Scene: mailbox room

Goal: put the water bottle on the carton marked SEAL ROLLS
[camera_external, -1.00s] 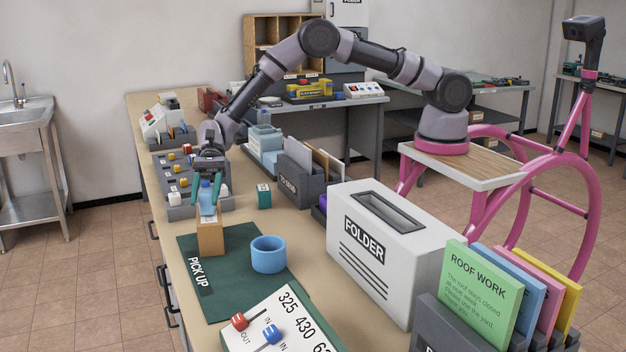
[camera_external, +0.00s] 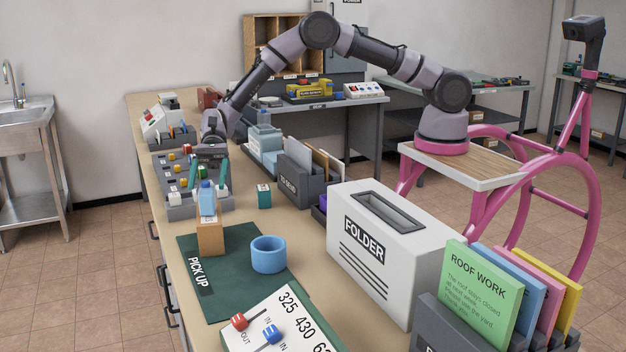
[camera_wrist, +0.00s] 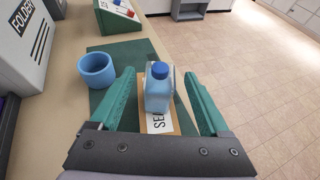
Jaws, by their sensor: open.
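The water bottle (camera_external: 206,198) is light blue with a blue cap. It stands upright on the brown carton (camera_external: 210,237), which sits on the green mat marked PICK UP (camera_external: 196,268). In the wrist view the bottle (camera_wrist: 158,88) stands on the carton (camera_wrist: 172,122), whose white label shows only partly, with letters like "SE". My gripper (camera_external: 208,176) is open, just behind and above the bottle in the external view. In the wrist view its green fingers (camera_wrist: 160,100) are spread wide either side of the bottle, with a gap on both sides.
A blue cup (camera_external: 268,255) stands on the mat right of the carton. The white FOLDER box (camera_external: 390,250) is further right. A small green box (camera_external: 264,196) and a grey tray of small items (camera_external: 185,208) lie behind. A board with red and blue sliders (camera_external: 285,318) is in front.

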